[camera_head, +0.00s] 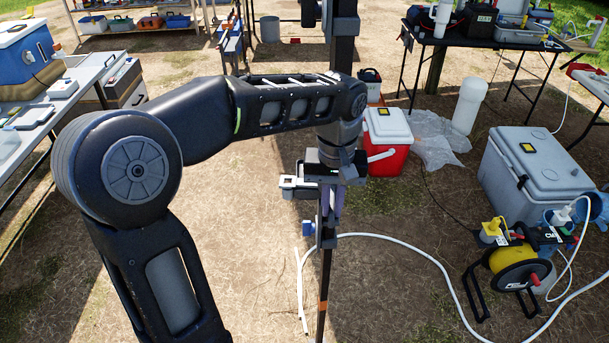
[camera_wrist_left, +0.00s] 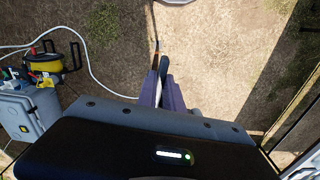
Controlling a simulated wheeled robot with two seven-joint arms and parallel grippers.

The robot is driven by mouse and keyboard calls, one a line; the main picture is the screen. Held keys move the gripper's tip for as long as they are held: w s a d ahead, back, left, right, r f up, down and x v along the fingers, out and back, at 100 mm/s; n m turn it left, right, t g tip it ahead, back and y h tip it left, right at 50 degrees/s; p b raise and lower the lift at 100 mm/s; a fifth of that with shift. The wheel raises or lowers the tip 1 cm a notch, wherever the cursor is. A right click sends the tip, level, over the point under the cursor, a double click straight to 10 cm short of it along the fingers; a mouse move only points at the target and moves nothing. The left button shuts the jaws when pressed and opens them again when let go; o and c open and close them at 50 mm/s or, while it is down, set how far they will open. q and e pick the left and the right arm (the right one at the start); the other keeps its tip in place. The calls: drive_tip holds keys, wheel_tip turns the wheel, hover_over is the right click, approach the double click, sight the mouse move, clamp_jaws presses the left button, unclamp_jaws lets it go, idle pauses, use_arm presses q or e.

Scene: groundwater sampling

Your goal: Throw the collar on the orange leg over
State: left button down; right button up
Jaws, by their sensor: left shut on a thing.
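A dark, thin leg with an orange band (camera_head: 322,306) stands nearly upright in the middle of the head view. The orange band also shows near the top of the left wrist view (camera_wrist_left: 156,45). A grey collar (camera_head: 327,241) sits on this leg above the band, with a small blue piece (camera_head: 308,229) sticking out to its left. My left gripper (camera_head: 331,212) points down just above and at the collar. In the left wrist view its purple-grey fingers (camera_wrist_left: 163,97) are close together on a dark part in line with the leg. The fingers hide most of what they hold.
A white hose (camera_head: 420,250) curves over the ground right of the leg. A yellow cable reel (camera_head: 510,262) and a grey cooler (camera_head: 535,175) stand at the right. A red cooler (camera_head: 388,140) stands behind the arm. A left table (camera_head: 85,75) holds boxes. Ground at lower left is bare.

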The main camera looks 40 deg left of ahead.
use_arm(q)
drive_tip(key=shift+w+d, duration=0.1)
drive_tip(key=shift+d, duration=0.05)
drive_tip(key=shift+w+d+n, duration=0.15)
drive_tip(key=shift+d+n, duration=0.05)
drive_tip(key=shift+n, duration=0.3)
drive_tip(key=c, duration=1.4)
unclamp_jaws()
